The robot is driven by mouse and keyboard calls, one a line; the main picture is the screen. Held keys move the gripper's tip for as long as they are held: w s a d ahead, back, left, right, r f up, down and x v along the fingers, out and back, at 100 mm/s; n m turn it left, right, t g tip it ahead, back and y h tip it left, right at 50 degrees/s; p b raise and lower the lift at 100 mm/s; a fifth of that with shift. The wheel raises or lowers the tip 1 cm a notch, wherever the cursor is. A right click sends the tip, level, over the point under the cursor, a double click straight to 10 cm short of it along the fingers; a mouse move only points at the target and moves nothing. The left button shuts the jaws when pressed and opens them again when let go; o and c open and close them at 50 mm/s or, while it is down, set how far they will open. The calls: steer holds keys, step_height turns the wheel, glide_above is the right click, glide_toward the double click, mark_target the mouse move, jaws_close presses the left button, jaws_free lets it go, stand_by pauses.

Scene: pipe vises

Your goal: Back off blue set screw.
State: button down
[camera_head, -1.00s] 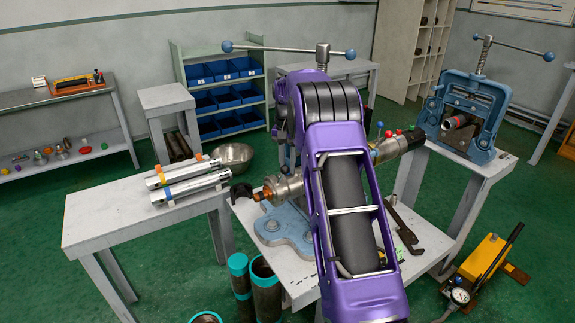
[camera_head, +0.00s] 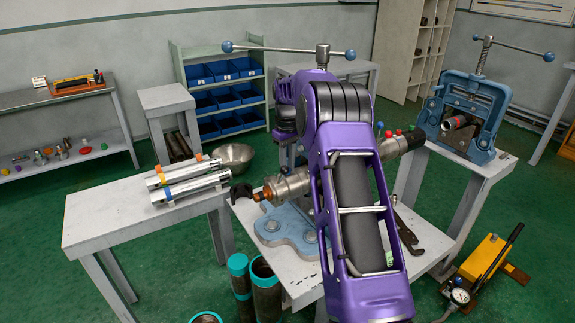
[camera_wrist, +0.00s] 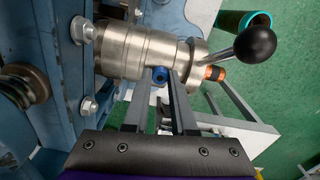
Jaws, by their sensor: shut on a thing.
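In the wrist view, the blue set screw (camera_wrist: 159,74) is a small round blue head on the side of a steel cylinder (camera_wrist: 130,50). My gripper (camera_wrist: 160,82) has its two grey fingers at the screw, one on either side, and is shut on it. The cylinder has a copper-coloured tip (camera_wrist: 215,72) and a lever with a black ball (camera_wrist: 255,44). In the head view, the cylinder (camera_head: 290,186) shows left of my purple arm, which hides my gripper. Small blue (camera_head: 380,125) and red (camera_head: 389,133) knobs show right of the arm.
Blue vise metal with bolts (camera_wrist: 88,105) lies close left of my fingers. A large wrench (camera_head: 408,235) lies on the vise table (camera_head: 300,285). Another blue vise (camera_head: 470,105) stands at right, and a side table (camera_head: 100,225) holds steel tubes (camera_head: 190,185).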

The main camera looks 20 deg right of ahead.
steer(key=n, duration=0.6)
steer(key=shift+s+f, duration=0.15)
steer(key=shift+f, duration=0.15)
steer(key=shift+n, duration=0.3)
steer(key=c, duration=0.7)
jaws_free()
steer(key=shift+c, duration=0.2)
steer(key=shift+r, duration=0.1)
steer(key=shift+r, duration=0.1)
steer(key=shift+r, duration=0.2)
step_height(320, 180, up, 17)
steer(key=shift+f, duration=0.1)
